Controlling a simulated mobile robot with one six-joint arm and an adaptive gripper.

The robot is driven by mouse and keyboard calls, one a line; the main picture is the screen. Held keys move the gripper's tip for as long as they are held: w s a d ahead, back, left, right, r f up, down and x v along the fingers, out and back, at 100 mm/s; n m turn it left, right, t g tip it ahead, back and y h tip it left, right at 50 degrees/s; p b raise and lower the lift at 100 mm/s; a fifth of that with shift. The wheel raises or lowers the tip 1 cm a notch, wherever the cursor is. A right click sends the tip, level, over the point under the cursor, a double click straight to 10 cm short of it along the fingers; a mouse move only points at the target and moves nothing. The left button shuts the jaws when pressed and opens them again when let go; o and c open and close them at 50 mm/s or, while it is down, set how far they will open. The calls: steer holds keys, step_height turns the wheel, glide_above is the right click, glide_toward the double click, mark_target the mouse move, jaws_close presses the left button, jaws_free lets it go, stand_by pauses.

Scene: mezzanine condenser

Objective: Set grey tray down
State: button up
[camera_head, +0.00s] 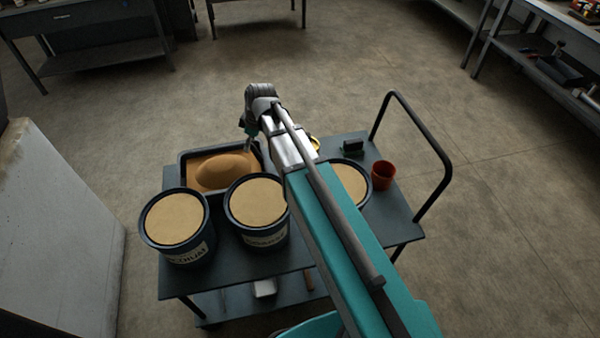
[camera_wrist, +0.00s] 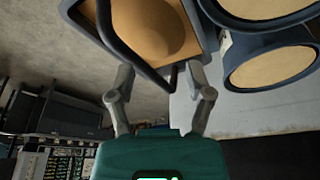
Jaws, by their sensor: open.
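The grey tray (camera_head: 183,170) is a dark, shallow rectangular tray holding a brown-orange mound (camera_head: 222,170). It appears to rest on the back left of the cart top, behind two round tubs. My gripper (camera_head: 249,143) is at the tray's back right rim. In the wrist view the tray (camera_wrist: 127,52) fills the top, and my open gripper (camera_wrist: 160,74) has one finger on each side of its near corner. I cannot tell whether either finger touches the rim. My arm hides part of the cart.
The dark cart (camera_head: 400,215) has a black handle (camera_head: 432,150) at right. A left tub (camera_head: 173,218), a middle tub (camera_head: 257,205) and a partly hidden right tub (camera_head: 352,182) stand on it, with a red cup (camera_head: 383,175) and a small dark block (camera_head: 352,147). A pale block (camera_head: 55,235) stands left.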

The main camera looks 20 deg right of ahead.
steer(key=s+d+m+g+h, duration=0.1)
steer(key=s+d+m, duration=0.5)
steer(key=s, duration=0.2)
steer(key=s+d+m+h, duration=0.2)
steer(key=s+d+m, duration=0.4)
steer(key=s, duration=0.2)
steer(key=shift+s+f+g, duration=0.2)
steer(key=shift+f+g, duration=0.2)
steer(key=shift+f, duration=0.15)
